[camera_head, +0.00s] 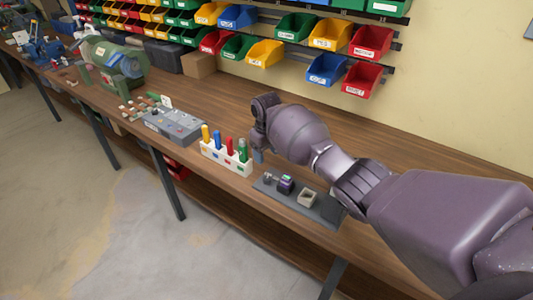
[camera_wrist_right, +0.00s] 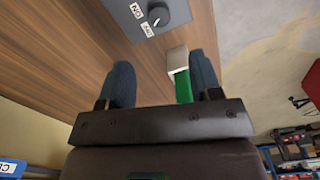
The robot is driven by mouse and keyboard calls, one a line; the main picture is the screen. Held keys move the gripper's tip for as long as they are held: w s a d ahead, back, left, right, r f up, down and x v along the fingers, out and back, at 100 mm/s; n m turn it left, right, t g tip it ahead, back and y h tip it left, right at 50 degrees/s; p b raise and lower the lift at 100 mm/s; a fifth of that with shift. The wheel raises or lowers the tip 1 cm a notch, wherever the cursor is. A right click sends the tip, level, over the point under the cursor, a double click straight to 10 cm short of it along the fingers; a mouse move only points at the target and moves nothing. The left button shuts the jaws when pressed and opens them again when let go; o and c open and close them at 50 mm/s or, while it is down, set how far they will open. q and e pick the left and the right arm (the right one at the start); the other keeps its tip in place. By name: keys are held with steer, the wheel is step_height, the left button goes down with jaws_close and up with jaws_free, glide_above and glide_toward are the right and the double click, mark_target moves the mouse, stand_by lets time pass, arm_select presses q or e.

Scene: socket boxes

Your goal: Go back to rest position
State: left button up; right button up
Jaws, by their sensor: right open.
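My right arm reaches in from the right in the head view. Its gripper (camera_head: 258,155) hangs over the workbench (camera_head: 345,135), just right of the white holder and its green-handled tool. In the right wrist view the right gripper (camera_wrist_right: 160,65) has its two dark fingers spread apart with nothing clamped between them. The green tool (camera_wrist_right: 183,88) and a white end of the holder (camera_wrist_right: 178,58) show close to the right-hand finger; I cannot tell whether they touch. My left gripper is not in view.
The white holder (camera_head: 228,160) carries yellow, blue, red and green tools. A dark tray (camera_head: 323,207) with small parts lies on the bench's front side. A grey switch panel (camera_head: 172,125) stands to the left. Coloured bins (camera_head: 328,68) hang on the wall. Bench behind the arm is clear.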

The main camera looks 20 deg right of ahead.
steer(key=w+a+r+t, duration=0.1)
steer(key=w+r+t, duration=0.1)
steer(key=r+t, duration=0.1)
steer(key=w+a+r+t+y, duration=0.1)
steer(key=w+a+r+t, duration=0.1)
steer(key=w+r+t, duration=0.1)
steer(key=w+a+r+t+y, duration=0.1)
steer(key=w+a+r+t, duration=0.1)
steer(key=r+t, duration=0.1)
steer(key=shift+w+a+r+n+t, duration=0.15)
steer(key=shift+w+r+n+t, duration=0.1)
steer(key=shift+n+t, duration=0.05)
steer(key=s+d+f+m, duration=0.1)
steer(key=s+d+f, duration=0.3)
steer(key=s, duration=1.1)
steer(key=s+d+f+m+t+h, duration=0.1)
steer(key=s+d+f, duration=0.3)
steer(key=s+f, duration=0.6)
steer(key=s+d+f+m+t+h, duration=0.1)
steer(key=s+d+f, duration=0.4)
steer(key=s, duration=1.5)
step_height(320, 180, down, 2)
steer(key=shift+f+m, duration=0.2)
steer(key=shift+m, duration=0.5)
